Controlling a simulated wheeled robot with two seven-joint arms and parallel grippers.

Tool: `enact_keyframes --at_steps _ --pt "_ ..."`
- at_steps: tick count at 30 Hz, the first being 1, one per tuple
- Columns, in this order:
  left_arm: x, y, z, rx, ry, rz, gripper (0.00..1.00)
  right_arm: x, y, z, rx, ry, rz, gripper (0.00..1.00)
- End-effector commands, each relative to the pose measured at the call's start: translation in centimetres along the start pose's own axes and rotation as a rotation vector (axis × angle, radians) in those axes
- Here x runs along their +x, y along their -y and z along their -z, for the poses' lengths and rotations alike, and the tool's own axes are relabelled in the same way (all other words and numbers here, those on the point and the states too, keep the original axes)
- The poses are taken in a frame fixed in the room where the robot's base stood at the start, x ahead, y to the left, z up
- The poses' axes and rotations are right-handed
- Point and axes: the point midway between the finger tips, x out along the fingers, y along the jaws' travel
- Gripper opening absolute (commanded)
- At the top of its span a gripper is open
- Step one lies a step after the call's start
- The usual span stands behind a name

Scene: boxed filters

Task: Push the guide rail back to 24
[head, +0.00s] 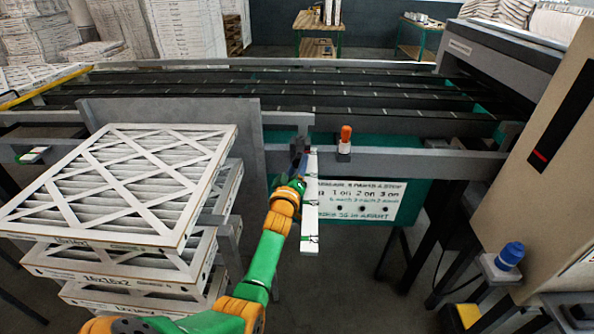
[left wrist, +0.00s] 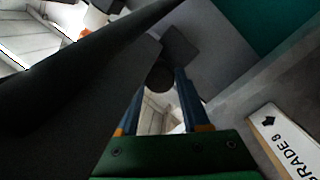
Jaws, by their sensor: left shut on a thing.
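My left gripper (head: 300,168), on the green and orange arm, is at the front of the conveyor frame, beside the upper end of a white scale bar (head: 310,215) with green marks. In the left wrist view its two blue fingers (left wrist: 161,96) are shut on a dark round knob (left wrist: 161,77) joined to a dark block. The grey upright plate (head: 255,150) behind the filter stack appears to be the guide rail; it stands just left of my gripper. The scale's numbers, including 24, are too small to read. My right gripper is not in view.
Boxed filters (head: 120,185) are stacked at the left, close to my left arm. A white sign (head: 360,200) hangs right of the scale. An orange-topped button (head: 345,140) sits on the frame. A beige cabinet (head: 545,170) stands at the right. The roller deck behind looks clear.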

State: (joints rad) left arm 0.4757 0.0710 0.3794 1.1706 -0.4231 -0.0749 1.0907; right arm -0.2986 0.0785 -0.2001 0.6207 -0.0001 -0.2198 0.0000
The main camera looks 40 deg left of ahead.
Motion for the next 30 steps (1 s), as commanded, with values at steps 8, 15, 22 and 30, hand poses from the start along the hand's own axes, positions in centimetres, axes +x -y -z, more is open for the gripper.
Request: enact_keyframes --at_steps 8,15,22,30 --pt "0.0 -0.2 0.2 0.000 -0.004 -0.004 0.77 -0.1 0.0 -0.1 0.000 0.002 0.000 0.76" --pt "-0.1 -0.1 0.1 0.000 -0.003 -0.003 0.77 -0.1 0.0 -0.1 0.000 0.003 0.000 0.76" --pt "-2.8 -0.2 0.2 0.001 -0.002 -0.003 0.77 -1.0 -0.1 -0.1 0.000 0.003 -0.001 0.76" --pt "-6.5 -0.1 0.1 0.000 -0.002 -0.003 0.77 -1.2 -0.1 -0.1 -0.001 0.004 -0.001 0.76"
